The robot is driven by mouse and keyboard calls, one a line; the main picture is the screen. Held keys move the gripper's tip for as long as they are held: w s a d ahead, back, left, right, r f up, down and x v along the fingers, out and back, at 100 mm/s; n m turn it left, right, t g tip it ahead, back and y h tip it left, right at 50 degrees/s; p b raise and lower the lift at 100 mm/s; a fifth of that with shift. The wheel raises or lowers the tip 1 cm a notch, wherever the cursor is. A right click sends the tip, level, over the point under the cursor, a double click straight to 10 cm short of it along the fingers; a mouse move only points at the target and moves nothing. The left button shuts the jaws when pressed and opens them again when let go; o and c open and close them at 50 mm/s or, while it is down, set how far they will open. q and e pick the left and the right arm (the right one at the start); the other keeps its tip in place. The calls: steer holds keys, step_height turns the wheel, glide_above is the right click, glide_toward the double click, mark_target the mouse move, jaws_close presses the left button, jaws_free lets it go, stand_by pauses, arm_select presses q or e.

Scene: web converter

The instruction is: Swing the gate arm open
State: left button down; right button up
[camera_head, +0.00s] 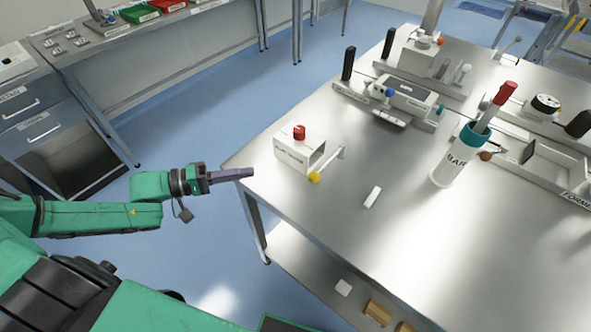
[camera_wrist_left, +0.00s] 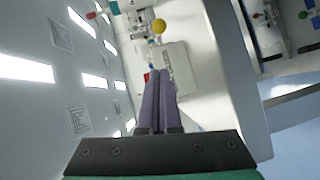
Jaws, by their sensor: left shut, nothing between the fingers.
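A white box (camera_head: 291,151) with a red knob (camera_head: 299,132) on top stands near the left corner of the metal table. A thin pale arm (camera_head: 331,163) tipped with a yellow ball (camera_head: 314,178) sticks out at the box's near right side; it looks like the gate arm. My left gripper (camera_head: 250,173) is shut and empty, at the table's left corner, left of the box and apart from it. In the left wrist view its purple fingers (camera_wrist_left: 157,80) are together, pointing towards the box (camera_wrist_left: 175,65), with the yellow ball (camera_wrist_left: 159,26) beyond. My right gripper is out of view.
A small white block (camera_head: 372,197) lies on the table right of the yellow ball. Black-handled fixtures (camera_head: 405,98) stand farther back. The table top around the block is clear. A side bench (camera_head: 80,55) stands at left.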

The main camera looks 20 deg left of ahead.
arm_select(q)
steer(key=x, duration=0.9)
steer(key=shift+w+d+r, duration=0.1)
steer(key=shift+w+d, duration=0.05)
steer(key=shift+w, duration=0.3)
steer(key=d, duration=0.1)
steer(key=d+p, duration=0.1)
steer(key=d+f, duration=0.1)
steer(key=shift+s+d, duration=0.3)
steer(key=shift+s+d+f, duration=0.1)
steer(key=shift+d, duration=0.1)
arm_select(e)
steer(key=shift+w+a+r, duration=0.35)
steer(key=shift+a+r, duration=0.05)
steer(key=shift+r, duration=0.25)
arm_select(q)
steer(key=shift+d+p, duration=0.15)
steer(key=shift+p, duration=0.15)
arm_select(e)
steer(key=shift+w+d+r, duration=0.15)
